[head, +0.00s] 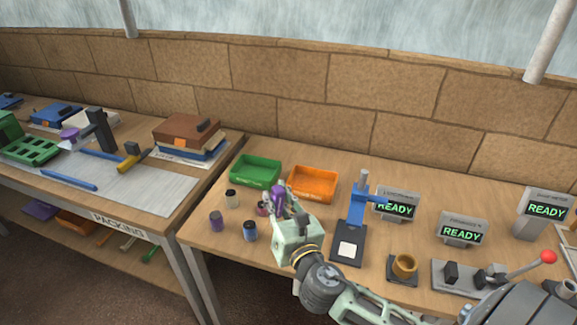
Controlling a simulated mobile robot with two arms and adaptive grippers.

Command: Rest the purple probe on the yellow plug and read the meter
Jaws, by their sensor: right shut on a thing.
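My right gripper (278,208) is shut on a purple piece (278,193), which looks like the purple probe, standing up above the jaws. The fingers hide its lower part. It is in front of the orange bin and beside a group of small plugs: a purple one (216,221), a pale one (232,199), a blue one (249,231) and a pinkish one (262,209) partly behind my gripper. I cannot make out a yellow plug among them. Meters reading READY stand at the right: one (396,207), another (461,231) and a taller one (545,211). My left gripper is out of view.
A green bin (255,171) and an orange bin (313,183) stand at the back. A blue stand (356,208) on a black base is right of my gripper, then a brass-coloured cup (404,266) and a red-knobbed lever (547,257). A packing table (150,195) stands at the left.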

